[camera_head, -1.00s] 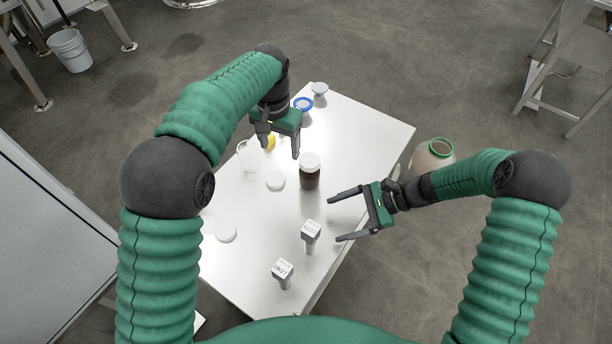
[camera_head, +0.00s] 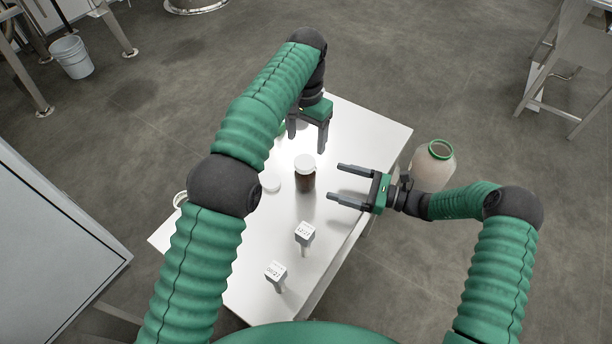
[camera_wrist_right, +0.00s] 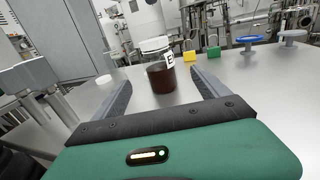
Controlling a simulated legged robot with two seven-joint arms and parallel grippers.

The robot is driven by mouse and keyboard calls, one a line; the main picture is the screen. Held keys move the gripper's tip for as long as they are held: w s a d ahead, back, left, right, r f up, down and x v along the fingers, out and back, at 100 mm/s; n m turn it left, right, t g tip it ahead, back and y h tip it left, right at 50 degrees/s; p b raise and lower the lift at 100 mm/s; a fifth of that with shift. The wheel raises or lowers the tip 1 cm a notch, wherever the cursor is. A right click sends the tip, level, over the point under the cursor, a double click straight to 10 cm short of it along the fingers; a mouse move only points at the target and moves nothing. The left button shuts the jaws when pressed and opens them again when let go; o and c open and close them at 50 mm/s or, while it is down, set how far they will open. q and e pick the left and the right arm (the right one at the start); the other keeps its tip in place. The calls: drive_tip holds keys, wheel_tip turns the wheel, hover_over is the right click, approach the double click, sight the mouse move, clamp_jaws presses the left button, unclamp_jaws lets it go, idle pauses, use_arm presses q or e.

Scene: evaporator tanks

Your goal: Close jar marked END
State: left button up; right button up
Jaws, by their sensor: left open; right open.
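The jar (camera_head: 305,180) with dark brown contents stands upright on the table. In the right wrist view the jar (camera_wrist_right: 161,78) shows a white label, partly visible, starting with "E". A white top (camera_head: 305,162) is on its mouth; I cannot tell whether it is screwed down. My right gripper (camera_head: 335,181) is open and empty, to the right of the jar, with its fingers pointing at it. In the right wrist view the jar is between the finger directions, beyond the tips. My left gripper (camera_head: 306,142) is open and empty above the table's far part, pointing down.
A white lid (camera_head: 271,183) lies left of the jar. Two tagged posts, a rear one (camera_head: 305,234) and a front one (camera_head: 276,271), stand nearer me. A big jug (camera_head: 433,165) stands beyond the right edge.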

sight(294, 169)
drive_tip(key=x, duration=1.4)
drive_tip(key=shift+w, duration=0.1)
drive_tip(key=shift+a, duration=0.1)
clamp_jaws()
